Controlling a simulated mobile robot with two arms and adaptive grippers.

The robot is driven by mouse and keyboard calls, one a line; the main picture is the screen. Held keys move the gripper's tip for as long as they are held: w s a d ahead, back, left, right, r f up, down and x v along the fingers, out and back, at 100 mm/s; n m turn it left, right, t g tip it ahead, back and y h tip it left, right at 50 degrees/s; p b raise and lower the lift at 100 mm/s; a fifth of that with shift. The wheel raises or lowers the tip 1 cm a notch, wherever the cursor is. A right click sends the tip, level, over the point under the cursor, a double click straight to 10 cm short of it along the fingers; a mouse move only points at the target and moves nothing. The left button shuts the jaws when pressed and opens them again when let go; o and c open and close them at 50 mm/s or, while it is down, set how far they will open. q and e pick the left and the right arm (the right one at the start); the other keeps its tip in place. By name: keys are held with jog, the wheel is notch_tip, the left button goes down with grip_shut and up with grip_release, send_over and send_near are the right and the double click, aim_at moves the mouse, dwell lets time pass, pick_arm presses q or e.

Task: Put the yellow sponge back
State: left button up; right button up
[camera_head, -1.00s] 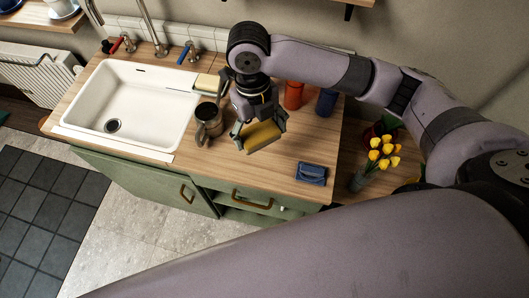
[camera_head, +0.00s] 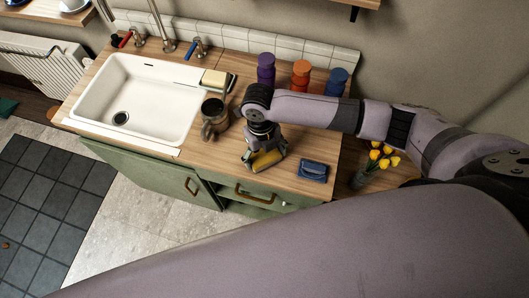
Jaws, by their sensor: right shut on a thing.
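The yellow sponge (camera_head: 267,160) is between the fingers of my right gripper (camera_head: 264,158), low over the front part of the wooden counter (camera_head: 222,158). The gripper is shut on it. I cannot tell whether the sponge touches the counter. A pale yellow block (camera_head: 215,77) lies on a dark-edged holder at the sink's back right corner. My left gripper is out of view.
A metal mug (camera_head: 212,112) stands between the white sink (camera_head: 137,105) and my right gripper. A folded blue cloth-like item (camera_head: 313,171) lies to the gripper's right. Purple (camera_head: 266,68), orange (camera_head: 301,73) and blue (camera_head: 337,80) jars stand behind. Yellow flowers (camera_head: 380,157) are farther right.

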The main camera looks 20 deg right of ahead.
aim_at(262, 151)
jog(key=shift+f, duration=0.2)
jog(key=o, duration=1.3)
jog(key=shift+c, duration=0.2)
jog(key=shift+r, duration=0.2)
notch_tip(262, 151, up, 12)
jog(key=w+b, duration=0.1)
jog(key=b, duration=0.2)
jog(key=shift+w+a, duration=0.2)
